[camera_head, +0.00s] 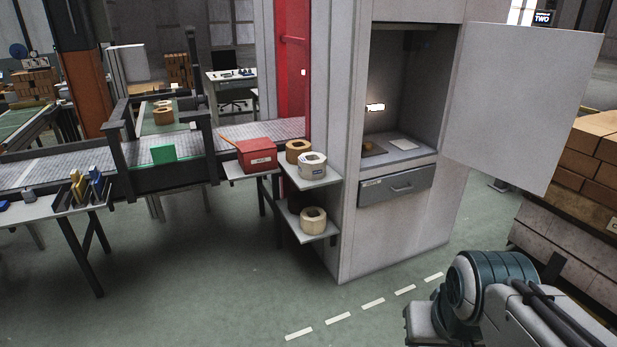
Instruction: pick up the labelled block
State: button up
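A red block (262,154) with a small white label on its front sits on a small table left of the grey cabinet. A whitish ring-shaped block (312,168) with a dark label stands to its right on the upper shelf of a side stand. I cannot tell from the picture which of these the task means. My arm shows at the bottom right, well apart from both. My gripper itself is not in view.
A tan ring (298,148) and a cream ring (313,222) are on the side shelves. A conveyor (165,177) runs left. The green floor (210,290) in front is clear.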

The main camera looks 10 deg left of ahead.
aim_at(311, 166)
jog(key=u, duration=0.55)
jog(key=i, duration=0.85)
jog(key=u, duration=0.65)
jog(key=i, duration=1.5)
jog(key=z, duration=0.8)
jog(key=i, duration=0.8)
jog(key=z, duration=1.25)
jog(key=i, duration=0.35)
jog(key=z, duration=0.4)
